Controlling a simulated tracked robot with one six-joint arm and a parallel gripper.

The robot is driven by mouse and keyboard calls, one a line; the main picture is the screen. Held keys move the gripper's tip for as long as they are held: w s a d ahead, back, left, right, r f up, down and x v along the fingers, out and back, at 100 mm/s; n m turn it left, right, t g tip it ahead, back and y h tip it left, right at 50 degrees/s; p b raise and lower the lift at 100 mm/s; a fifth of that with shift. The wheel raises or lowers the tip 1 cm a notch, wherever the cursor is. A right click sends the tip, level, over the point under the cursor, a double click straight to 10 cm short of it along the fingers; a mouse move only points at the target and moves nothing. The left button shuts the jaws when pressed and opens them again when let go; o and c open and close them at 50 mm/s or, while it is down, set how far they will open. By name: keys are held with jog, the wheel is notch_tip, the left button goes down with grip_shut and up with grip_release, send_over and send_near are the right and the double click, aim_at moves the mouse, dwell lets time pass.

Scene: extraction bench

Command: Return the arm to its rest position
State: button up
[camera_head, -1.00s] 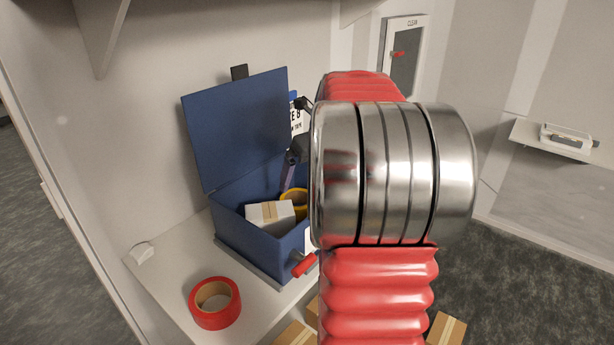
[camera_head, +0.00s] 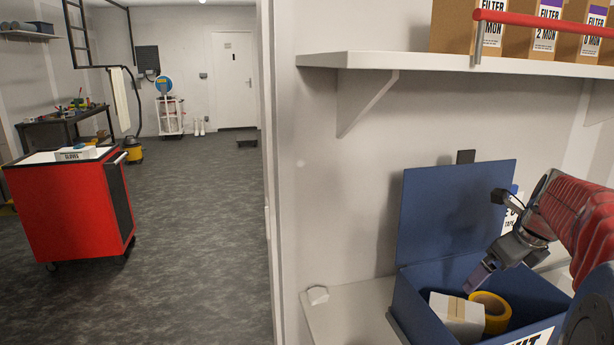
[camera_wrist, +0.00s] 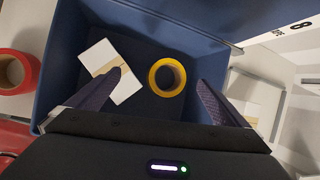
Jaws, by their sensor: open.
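My gripper (camera_head: 485,270) is at the end of my red-sleeved arm, at the right of the head view, over the open blue box (camera_head: 400,309). In the wrist view its two dark fingers (camera_wrist: 158,92) are spread apart with nothing held between them. Beyond them, inside the box, lie a yellow tape roll (camera_wrist: 154,78) and a white carton (camera_wrist: 127,88) with a tan strip. The left finger overlaps the carton in that view; I cannot tell whether they touch. The blue lid (camera_head: 437,205) stands raised at the back.
The box stands on a white bench (camera_head: 345,312) against the wall. A shelf (camera_head: 440,63) with filter cartons (camera_head: 545,35) and a red rail (camera_head: 545,25) is above. A red tape roll (camera_wrist: 17,72) lies left of the box. Open floor and a red cabinet (camera_head: 70,205) are at left.

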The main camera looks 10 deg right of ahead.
jog(key=s+a+r+n+t, duration=0.1)
jog(key=s+a+r+n, duration=0.1)
jog(key=a+n, duration=0.65)
jog(key=s+a+r+n, duration=0.1)
jog(key=a+r+n, duration=0.1)
jog(key=a+n, duration=0.65)
jog(key=s+a+f+n, duration=0.4)
jog(key=s+a+n, duration=0.3)
jog(key=a+n, duration=0.1)
jog(key=s+a+f+n+y, duration=0.1)
jog(key=s+a+f+n, duration=0.3)
jog(key=s+a+n, duration=0.3)
jog(key=shift+s+a+f+n, duration=0.2)
jog(key=shift+a+f+n, duration=0.3)
jog(key=shift+a, duration=0.45)
jog(key=shift+r, duration=0.1)
jog(key=shift+c, duration=0.3)
